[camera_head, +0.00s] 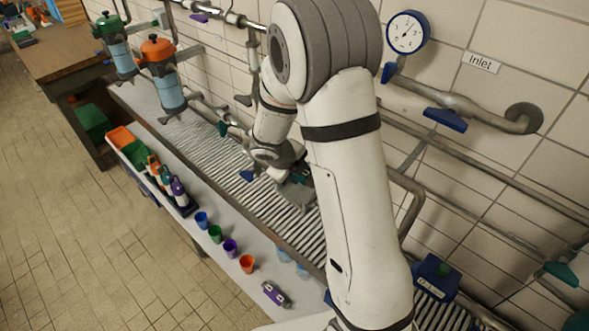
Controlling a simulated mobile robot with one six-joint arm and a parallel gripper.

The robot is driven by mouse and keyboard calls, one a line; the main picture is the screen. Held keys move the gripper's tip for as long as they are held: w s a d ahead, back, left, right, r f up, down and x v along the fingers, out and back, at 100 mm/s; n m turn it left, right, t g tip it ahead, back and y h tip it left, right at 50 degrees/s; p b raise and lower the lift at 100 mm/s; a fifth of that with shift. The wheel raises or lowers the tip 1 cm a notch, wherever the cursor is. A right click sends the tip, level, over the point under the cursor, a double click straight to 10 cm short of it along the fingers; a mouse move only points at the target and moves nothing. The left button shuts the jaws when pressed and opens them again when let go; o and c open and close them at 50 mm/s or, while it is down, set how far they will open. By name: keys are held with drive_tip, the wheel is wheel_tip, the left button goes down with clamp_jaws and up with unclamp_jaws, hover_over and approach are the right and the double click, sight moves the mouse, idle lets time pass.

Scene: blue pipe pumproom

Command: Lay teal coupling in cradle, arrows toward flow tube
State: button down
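My gripper (297,192) is a grey shape beside my white arm, low over the slatted bench top. A small teal patch (303,180) shows right at it. It may be the teal coupling, but it is too small and too covered by my arm to be sure, and its arrows do not show. I cannot tell whether the fingers are open or shut. I cannot pick out a cradle; my arm covers much of the middle. Two clear blue tubes hang on the wall pipes, one with a green cap (119,57) and one with an orange cap (168,92); which is the flow tube is unclear.
A purple piece with pale marks (275,293) lies on the bench's front ledge. Blue (202,220), green (215,233), purple (231,248) and orange (247,264) cups stand in a row there. Pipes and a gauge (407,32) line the wall.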

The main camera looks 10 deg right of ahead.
sight(296, 178)
drive_tip(key=shift+f+b, duration=1.7)
drive_tip(key=shift+f, duration=0.1)
drive_tip(key=shift+f+b, duration=0.9)
drive_tip(key=shift+f, duration=0.9)
drive_tip(key=c, duration=0.8)
unclamp_jaws()
drive_tip(key=shift+r, duration=0.1)
drive_tip(key=p+v, duration=0.1)
drive_tip(key=v, duration=0.6)
drive_tip(key=shift+s+a+r, duration=0.1)
drive_tip(key=shift+a+r, duration=0.05)
drive_tip(key=shift+r, duration=0.2)
